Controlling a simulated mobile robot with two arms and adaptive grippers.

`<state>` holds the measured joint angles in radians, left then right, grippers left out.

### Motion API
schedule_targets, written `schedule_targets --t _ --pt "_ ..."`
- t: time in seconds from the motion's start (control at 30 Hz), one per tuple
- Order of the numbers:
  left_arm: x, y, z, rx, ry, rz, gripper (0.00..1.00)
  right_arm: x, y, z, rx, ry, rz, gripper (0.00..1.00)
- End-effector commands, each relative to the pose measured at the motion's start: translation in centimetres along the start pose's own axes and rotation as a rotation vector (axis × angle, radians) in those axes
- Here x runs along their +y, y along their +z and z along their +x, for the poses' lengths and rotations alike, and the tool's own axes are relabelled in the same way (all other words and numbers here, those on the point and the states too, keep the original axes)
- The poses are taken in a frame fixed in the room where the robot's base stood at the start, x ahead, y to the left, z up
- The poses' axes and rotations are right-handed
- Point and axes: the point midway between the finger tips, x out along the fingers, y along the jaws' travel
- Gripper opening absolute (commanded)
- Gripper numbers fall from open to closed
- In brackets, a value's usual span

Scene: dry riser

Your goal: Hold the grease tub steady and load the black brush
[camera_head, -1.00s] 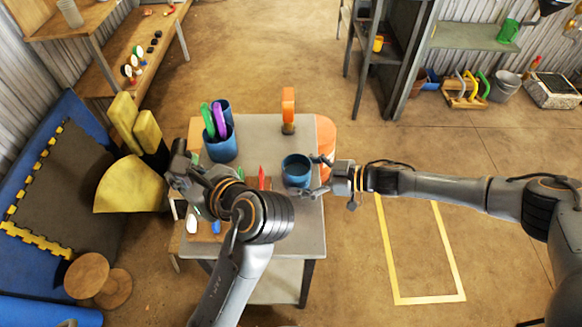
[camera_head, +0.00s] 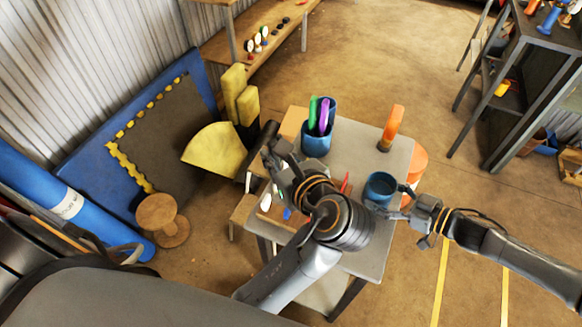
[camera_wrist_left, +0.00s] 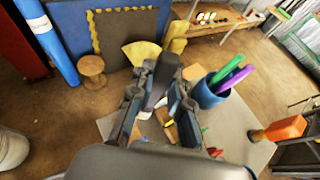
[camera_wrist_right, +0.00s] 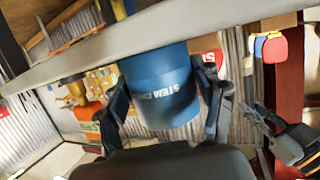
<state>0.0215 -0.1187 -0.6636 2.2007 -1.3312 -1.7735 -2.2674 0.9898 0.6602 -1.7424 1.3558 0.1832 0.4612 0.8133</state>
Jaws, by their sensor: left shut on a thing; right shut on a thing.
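The blue grease tub (camera_head: 380,187) is at the right front part of the grey table (camera_head: 365,262), its open top facing up. My right gripper (camera_head: 399,203) is shut on the tub from its right side. In the right wrist view the tub (camera_wrist_right: 160,88), with white lettering, sits between the two fingers. My left gripper (camera_head: 274,163) is shut on a long dark handle, seemingly the black brush (camera_head: 266,134), beyond the table's left edge. This dark handle also shows between the fingers in the left wrist view (camera_wrist_left: 160,80); its bristles cannot be made out.
A blue pot (camera_head: 316,144) with green and purple handles stands at the table's back, left of an orange-handled item (camera_head: 391,125). Small tools lie on a wooden board (camera_head: 271,211) under my left arm. Yellow items (camera_head: 217,150) stand left of the table.

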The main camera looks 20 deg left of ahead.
Motion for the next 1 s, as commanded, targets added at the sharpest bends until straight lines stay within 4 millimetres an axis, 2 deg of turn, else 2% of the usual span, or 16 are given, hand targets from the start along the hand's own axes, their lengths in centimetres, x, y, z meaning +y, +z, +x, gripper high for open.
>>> schedule_targets --t 0.3,0.43,0.57,0.63,0.8,0.9,1.0 --pt "-0.1 0.0 0.0 0.0 -0.003 0.0 0.0 -0.1 0.2 0.0 -0.003 0.0 0.001 0.5" --pt "-1.5 0.3 -0.2 -0.002 -0.071 0.001 0.0 -0.1 0.2 0.0 -0.004 0.0 0.001 0.5" --pt "-5.5 1.3 -1.1 -0.01 -0.257 -0.006 0.0 -0.1 0.2 0.0 -0.004 0.0 0.001 0.5" --pt "-8.1 2.0 -2.2 -0.016 -0.388 -0.017 0.0 -0.1 0.2 0.0 -0.004 0.0 0.001 0.5" --pt "-14.0 0.8 -5.1 -0.015 -0.638 -0.007 0.0 -0.1 0.2 0.0 -0.004 0.0 0.001 0.5" --pt "-16.3 0.3 -6.8 -0.011 -0.747 -0.015 0.0 -0.1 0.3 0.0 -0.004 0.0 0.001 0.5" --pt "-17.7 -0.1 -8.0 -0.007 -0.817 -0.022 0.0 -0.1 0.3 0.0 -0.004 0.0 0.001 0.5"
